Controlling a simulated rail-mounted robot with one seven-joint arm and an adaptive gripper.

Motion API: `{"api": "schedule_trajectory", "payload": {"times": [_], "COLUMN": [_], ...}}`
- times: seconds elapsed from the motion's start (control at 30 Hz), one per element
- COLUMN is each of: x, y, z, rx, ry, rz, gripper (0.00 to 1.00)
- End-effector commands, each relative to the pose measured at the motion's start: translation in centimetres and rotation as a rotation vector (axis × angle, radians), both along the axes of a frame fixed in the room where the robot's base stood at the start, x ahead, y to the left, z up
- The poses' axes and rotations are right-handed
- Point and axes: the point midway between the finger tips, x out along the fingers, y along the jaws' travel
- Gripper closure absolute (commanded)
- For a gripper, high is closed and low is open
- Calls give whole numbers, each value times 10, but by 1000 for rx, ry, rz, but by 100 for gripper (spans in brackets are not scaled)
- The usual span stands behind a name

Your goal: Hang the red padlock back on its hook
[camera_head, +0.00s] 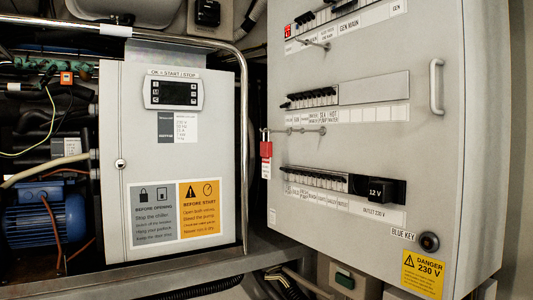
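The red padlock (266,150) is at the left front edge of the large grey electrical cabinet (440,140). It appears upright, with its shackle up near the left end of a thin metal rod (295,131) that runs across the cabinet front. A small white label (266,171) shows just below its red body. Whether the shackle is closed around the rod is too small to tell. A similar thin rod (312,43) sits higher on the cabinet with nothing on it. My gripper is not in view.
A smaller grey control box (180,110) with a black display stands at left, behind a bent metal rail (243,120). A blue motor (45,220) and pipes are at far left. The cabinet has a handle (436,87) and a black key knob (429,242).

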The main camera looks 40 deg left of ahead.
Motion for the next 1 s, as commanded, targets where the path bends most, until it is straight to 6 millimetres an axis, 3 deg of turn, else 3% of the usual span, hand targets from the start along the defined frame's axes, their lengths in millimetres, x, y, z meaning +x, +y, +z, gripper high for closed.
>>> {"api": "schedule_trajectory", "payload": {"times": [0.77, 1.0], "x": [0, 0], "y": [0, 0], "z": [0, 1], "rx": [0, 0], "ry": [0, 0], "rz": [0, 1], "gripper": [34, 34]}}
